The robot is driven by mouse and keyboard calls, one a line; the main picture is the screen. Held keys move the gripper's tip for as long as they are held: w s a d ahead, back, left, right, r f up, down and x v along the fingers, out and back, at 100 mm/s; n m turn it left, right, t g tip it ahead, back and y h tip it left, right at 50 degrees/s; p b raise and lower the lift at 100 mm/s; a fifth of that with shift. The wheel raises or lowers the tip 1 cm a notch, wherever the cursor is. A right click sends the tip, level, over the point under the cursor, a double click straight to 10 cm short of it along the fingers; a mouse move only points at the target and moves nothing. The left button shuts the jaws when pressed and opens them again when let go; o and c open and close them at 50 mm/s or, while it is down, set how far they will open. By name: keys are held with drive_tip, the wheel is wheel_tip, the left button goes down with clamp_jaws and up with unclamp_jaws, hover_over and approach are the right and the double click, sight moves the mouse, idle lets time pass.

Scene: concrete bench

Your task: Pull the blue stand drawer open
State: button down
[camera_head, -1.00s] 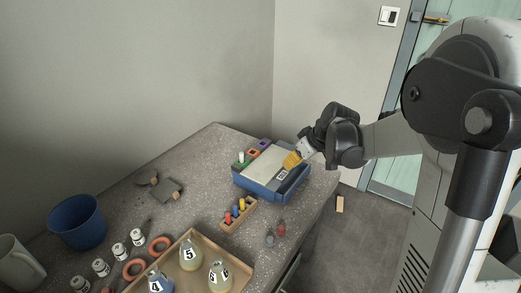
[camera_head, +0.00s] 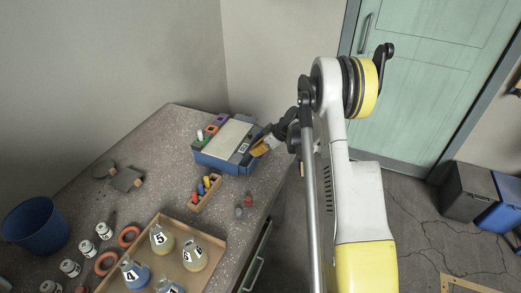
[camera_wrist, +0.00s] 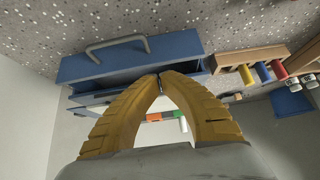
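The blue stand (camera_head: 210,162) sits at the back right of the bench, with a pale top. In the wrist view its blue drawer front (camera_wrist: 176,46) carries a grey bar handle (camera_wrist: 117,43). A dark gap behind the front shows the drawer standing partly out of the stand. My gripper (camera_head: 258,149) is at the stand's right side. In the wrist view its yellow fingers (camera_wrist: 160,76) come together at the tips, over the drawer's inner edge and apart from the handle. Nothing shows between them. I cannot tell whether the tips touch the drawer.
Coloured blocks (camera_head: 211,130) are along the stand's back left edge. A wooden peg rack (camera_head: 205,195) stands before it, near two small pieces (camera_head: 243,206). A tray (camera_head: 205,275) with several flasks and a blue bucket (camera_head: 37,226) are nearer.

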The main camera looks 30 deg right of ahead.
sight(256, 159)
drive_tip(key=shift+b+x, duration=0.35)
drive_tip(key=shift+x, duration=1.15)
drive_tip(key=s+d, duration=0.2)
drive_tip(key=s, duration=0.1)
drive_tip(key=shift+s+d, duration=0.35)
drive_tip(key=shift+d, duration=0.05)
drive_tip(key=shift+r, duration=0.15)
